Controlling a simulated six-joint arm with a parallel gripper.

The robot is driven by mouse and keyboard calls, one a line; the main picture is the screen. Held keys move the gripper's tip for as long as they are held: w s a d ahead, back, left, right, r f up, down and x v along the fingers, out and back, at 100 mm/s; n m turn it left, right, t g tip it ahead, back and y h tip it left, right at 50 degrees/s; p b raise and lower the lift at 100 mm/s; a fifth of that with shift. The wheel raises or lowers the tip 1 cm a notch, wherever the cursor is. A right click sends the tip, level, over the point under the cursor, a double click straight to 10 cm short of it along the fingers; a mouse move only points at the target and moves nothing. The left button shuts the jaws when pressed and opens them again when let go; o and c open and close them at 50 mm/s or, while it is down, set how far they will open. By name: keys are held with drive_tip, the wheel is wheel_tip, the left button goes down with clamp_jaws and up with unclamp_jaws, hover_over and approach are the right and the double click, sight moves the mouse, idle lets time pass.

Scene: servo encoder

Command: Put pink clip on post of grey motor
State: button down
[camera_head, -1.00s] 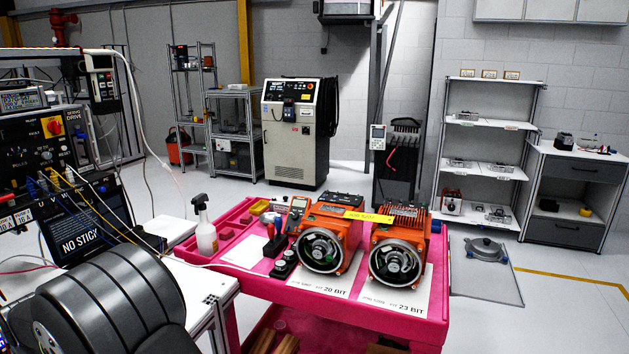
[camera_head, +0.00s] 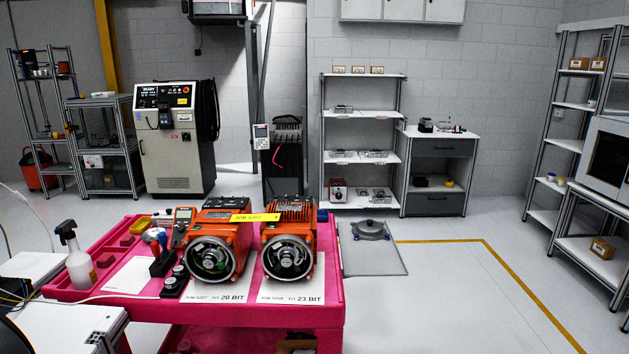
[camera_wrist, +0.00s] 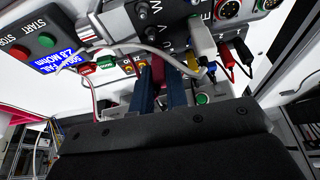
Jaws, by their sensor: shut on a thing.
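In the wrist view my gripper (camera_wrist: 163,82) shows as two dark blue fingers, shut on a narrow dark pink-red piece (camera_wrist: 159,69) that looks like the pink clip. Most of the clip is hidden between the fingers. The grey ribbed motor is not clearly in view now; only a dark edge shows at the bottom left of the head view. Its post cannot be seen. My gripper is not in the head view.
Cables, red and black plugs (camera_wrist: 235,65) and a green terminal (camera_wrist: 203,98) lie close around the fingers. In the head view a pink cart (camera_head: 335,318) carries two orange motors (camera_head: 212,245) and a spray bottle (camera_head: 76,258). Open floor lies to its right.

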drive_tip(key=shift+r, duration=0.1)
drive_tip(key=shift+r, duration=2.4)
drive_tip(key=d+r, duration=0.2)
drive_tip(key=d, duration=0.3)
drive_tip(key=shift+s+d+f, duration=0.1)
drive_tip(key=shift+f, duration=3.3)
drive_tip(key=shift+f, duration=0.15)
